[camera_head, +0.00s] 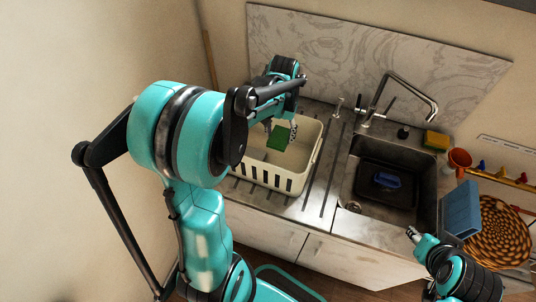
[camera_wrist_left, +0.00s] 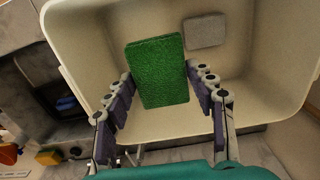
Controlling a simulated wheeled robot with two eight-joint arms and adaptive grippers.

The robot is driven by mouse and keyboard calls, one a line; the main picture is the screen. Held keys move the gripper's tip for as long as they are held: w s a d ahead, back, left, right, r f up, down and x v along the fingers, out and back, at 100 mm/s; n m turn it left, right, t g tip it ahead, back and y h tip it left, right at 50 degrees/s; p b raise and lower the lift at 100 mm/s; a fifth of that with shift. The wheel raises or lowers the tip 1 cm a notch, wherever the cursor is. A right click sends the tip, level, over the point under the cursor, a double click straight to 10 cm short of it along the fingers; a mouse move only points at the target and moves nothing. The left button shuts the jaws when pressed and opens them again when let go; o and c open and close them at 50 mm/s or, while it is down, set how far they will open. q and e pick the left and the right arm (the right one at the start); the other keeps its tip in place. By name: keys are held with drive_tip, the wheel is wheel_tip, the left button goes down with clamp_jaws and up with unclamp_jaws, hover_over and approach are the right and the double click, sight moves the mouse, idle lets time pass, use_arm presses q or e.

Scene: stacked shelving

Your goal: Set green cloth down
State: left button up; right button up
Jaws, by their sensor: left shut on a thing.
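A green cloth (camera_head: 279,138), a flat rectangular pad, is at my left gripper (camera_head: 281,126) over the cream bin (camera_head: 262,177) on the counter left of the sink. In the left wrist view the green cloth (camera_wrist_left: 157,65) lies between the two fingers of my left gripper (camera_wrist_left: 161,80), which is shut on it. The inside of the bin (camera_wrist_left: 85,50) is behind it; I cannot tell whether the cloth touches the bin floor. My right gripper (camera_head: 412,233) is at the lower right, in front of the counter, and its jaws are unclear.
A grey rectangular piece (camera_wrist_left: 206,31) lies in the bin. The sink (camera_head: 425,187) holds a dark tub with a blue item (camera_head: 387,180).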

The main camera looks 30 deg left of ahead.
use_arm(q)
drive_tip(key=shift+s+d+f, duration=0.1)
drive_tip(key=shift+s+f, duration=0.05)
drive_tip(key=shift+f, duration=0.45)
wheel_tip(320, 180, down, 10)
drive_tip(key=b, duration=0.4)
drive_tip(key=shift+f+b, duration=0.2)
drive_tip(key=shift+b, duration=0.1)
wheel_tip(320, 180, down, 4)
drive_tip(key=shift+s+d+r+b, duration=0.1)
drive_tip(key=shift+r+b, duration=0.05)
drive_tip(key=shift+b, duration=0.4)
drive_tip(key=o, duration=0.8)
drive_tip(key=shift+f, duration=0.25)
drive_tip(key=shift+o, duration=0.4)
drive_tip(key=shift+r, duration=0.1)
